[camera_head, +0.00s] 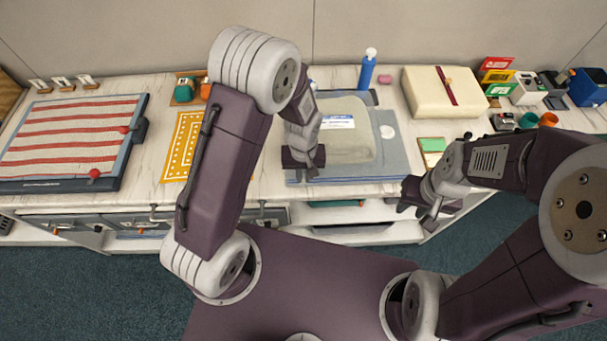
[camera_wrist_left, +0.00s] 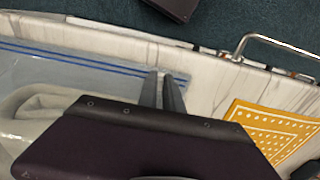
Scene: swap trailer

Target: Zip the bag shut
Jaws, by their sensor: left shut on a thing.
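The clear bag (camera_head: 388,156) lies flat on the counter with a grey folded item inside and a white-and-blue label on top. In the left wrist view, the blue double zip line (camera_wrist_left: 95,58) runs along the bag's edge nearest the counter front. My left gripper (camera_head: 303,172) is at the bag's front left corner. In the wrist view its two fingers (camera_wrist_left: 162,92) are close together on the bag at one end of the zip line. The fingers hide what is between them. My right gripper (camera_head: 420,205) is open and empty, off the counter's front edge, right of the bag.
A striped board (camera_head: 70,140) lies at far left. A yellow patterned card (camera_head: 183,147) lies left of the bag, also in the wrist view (camera_wrist_left: 275,130). A blue bottle (camera_head: 366,72) and a cream box (camera_head: 445,92) stand behind. Metal handles line the counter's front.

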